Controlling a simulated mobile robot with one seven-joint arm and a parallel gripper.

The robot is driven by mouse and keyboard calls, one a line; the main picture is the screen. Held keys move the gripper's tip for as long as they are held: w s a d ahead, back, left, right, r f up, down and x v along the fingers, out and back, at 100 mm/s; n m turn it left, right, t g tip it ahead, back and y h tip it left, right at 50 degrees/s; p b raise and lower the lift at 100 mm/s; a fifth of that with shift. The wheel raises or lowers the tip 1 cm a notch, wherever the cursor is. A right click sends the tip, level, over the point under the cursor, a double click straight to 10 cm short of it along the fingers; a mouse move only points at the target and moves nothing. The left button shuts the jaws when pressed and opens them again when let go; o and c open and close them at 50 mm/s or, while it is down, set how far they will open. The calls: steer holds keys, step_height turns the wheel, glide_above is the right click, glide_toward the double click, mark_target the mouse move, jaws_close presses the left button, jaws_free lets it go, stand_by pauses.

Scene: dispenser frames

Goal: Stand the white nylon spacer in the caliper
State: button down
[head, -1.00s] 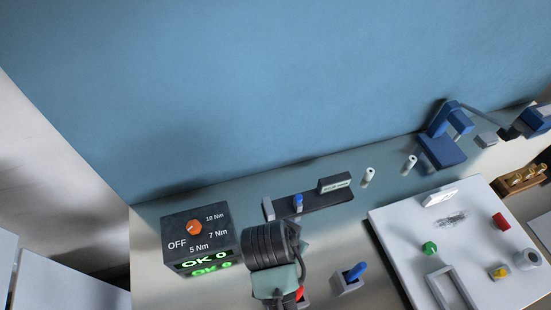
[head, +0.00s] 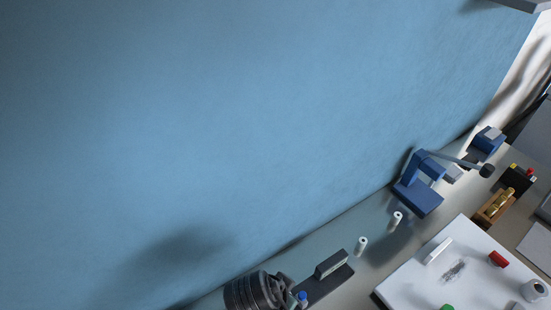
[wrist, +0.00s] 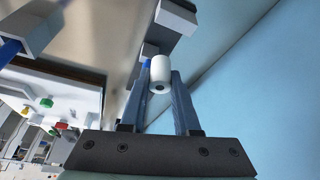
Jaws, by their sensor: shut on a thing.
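The white nylon spacer (wrist: 161,74) is a short white tube with a dark hole in its near end. In the wrist view it sits between the two fingers of my gripper (wrist: 161,82), which is shut on it. Light grey blocks (wrist: 176,15) lie just beyond the fingertips in the wrist view, probably the caliper. Whether the spacer touches it I cannot tell. In the head view my arm hides the caliper's left end.
A blue press (head: 420,190) stands farther right. A white board (head: 405,285) with coloured pieces lies at the front right.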

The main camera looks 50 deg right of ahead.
steer(key=f, duration=0.2)
steer(key=shift+s+f, duration=0.4)
steer(key=shift+w+f+p, duration=0.1)
steer(key=shift+f+p, duration=0.3)
steer(key=shift+f, duration=2.15)
steer(key=shift+f, duration=0.2)
steer(key=c, duration=0.6)
jaws_free()
steer(key=shift+r, duration=0.1)
steer(key=shift+c, duration=0.2)
steer(key=shift+r, duration=0.1)
steer(key=v, duration=1.2)
steer(key=shift+b, duration=0.45)
